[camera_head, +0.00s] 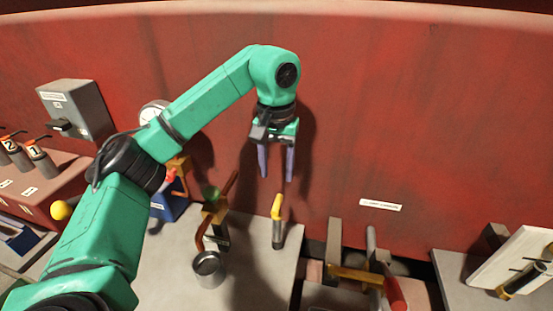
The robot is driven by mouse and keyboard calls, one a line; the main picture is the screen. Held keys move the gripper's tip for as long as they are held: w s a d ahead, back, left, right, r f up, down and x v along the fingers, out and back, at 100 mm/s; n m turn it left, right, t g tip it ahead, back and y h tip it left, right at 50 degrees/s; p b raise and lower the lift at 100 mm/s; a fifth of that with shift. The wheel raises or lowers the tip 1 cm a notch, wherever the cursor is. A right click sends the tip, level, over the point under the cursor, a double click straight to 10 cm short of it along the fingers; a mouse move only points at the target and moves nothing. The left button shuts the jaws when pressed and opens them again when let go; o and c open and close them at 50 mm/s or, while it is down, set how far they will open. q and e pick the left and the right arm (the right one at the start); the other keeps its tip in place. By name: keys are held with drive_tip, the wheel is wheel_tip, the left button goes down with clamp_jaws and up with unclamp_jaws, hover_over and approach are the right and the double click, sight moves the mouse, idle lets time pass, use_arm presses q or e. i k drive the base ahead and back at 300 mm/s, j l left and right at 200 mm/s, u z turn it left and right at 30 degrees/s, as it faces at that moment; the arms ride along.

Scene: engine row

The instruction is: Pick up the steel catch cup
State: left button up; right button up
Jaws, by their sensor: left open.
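The steel catch cup (208,270) is a small round grey cup, open at the top. It stands on the grey bench below a copper spout, left of the picture's middle. My left gripper (276,172) hangs open and empty, fingers pointing down, above and to the right of the cup and well apart from it. The cup's rim and dark inside show. My right gripper does not show.
A gap in the bench holds a red-handled bar (395,295). A red wall closes off the back.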

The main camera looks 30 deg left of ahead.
sight(209, 267)
drive_tip(key=k+l, duration=0.5)
drive_tip(key=k, duration=0.15)
drive_tip(key=k+l, duration=0.5)
drive_tip(key=k, duration=0.2)
